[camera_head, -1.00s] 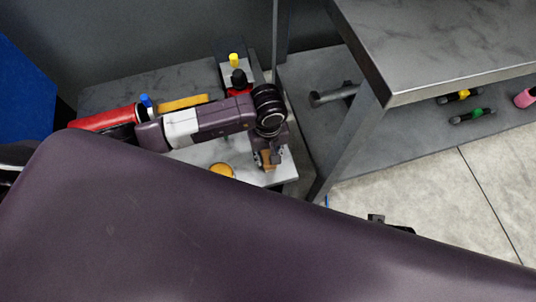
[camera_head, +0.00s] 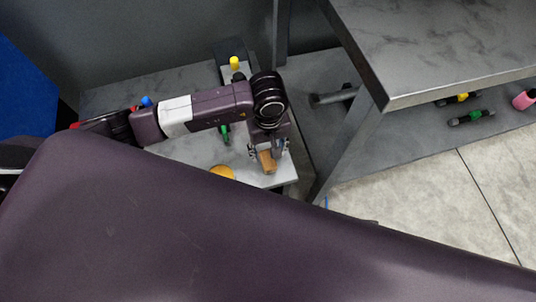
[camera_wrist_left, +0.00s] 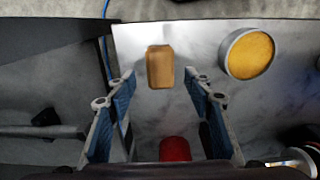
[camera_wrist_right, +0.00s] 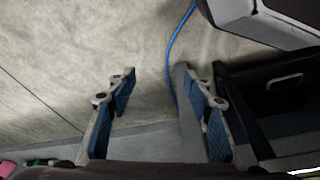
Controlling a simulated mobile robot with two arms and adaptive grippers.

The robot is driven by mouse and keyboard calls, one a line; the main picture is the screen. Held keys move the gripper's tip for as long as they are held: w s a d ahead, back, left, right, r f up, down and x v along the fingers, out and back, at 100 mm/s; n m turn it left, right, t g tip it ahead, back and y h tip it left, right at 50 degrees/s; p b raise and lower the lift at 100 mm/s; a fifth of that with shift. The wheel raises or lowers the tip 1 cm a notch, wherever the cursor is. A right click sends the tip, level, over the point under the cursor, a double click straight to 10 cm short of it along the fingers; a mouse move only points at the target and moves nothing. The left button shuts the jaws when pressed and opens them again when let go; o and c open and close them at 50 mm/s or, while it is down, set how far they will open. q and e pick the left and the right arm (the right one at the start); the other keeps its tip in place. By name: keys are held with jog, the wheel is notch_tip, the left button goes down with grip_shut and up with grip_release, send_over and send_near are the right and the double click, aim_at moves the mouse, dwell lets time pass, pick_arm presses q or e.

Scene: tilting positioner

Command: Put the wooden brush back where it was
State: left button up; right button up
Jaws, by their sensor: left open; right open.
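The wooden brush, a small brown block, stands on the light grey tabletop near its front right corner. It shows in the head view (camera_head: 267,162) and in the left wrist view (camera_wrist_left: 160,68). My left gripper (camera_head: 268,150) is open above the brush. In the left wrist view its fingers (camera_wrist_left: 160,76) spread to either side of the brush, with gaps on both sides. Contact with the brush is not visible. My right gripper (camera_wrist_right: 160,78) is open and empty over the floor; it is hidden in the head view.
A round yellow-topped tin (camera_wrist_left: 249,54) and a red cylinder (camera_wrist_left: 175,150) are near the brush. A blue cable (camera_wrist_right: 174,45) lies on the floor below my right gripper.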

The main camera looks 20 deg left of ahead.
aim_at(268, 158)
pick_arm(q)
notch_tip(268, 158, up, 7)
jog(key=shift+p, duration=0.3)
pick_arm(e)
jog(key=f, duration=0.1)
jog(key=s+f, duration=0.1)
jog(key=f, duration=0.1)
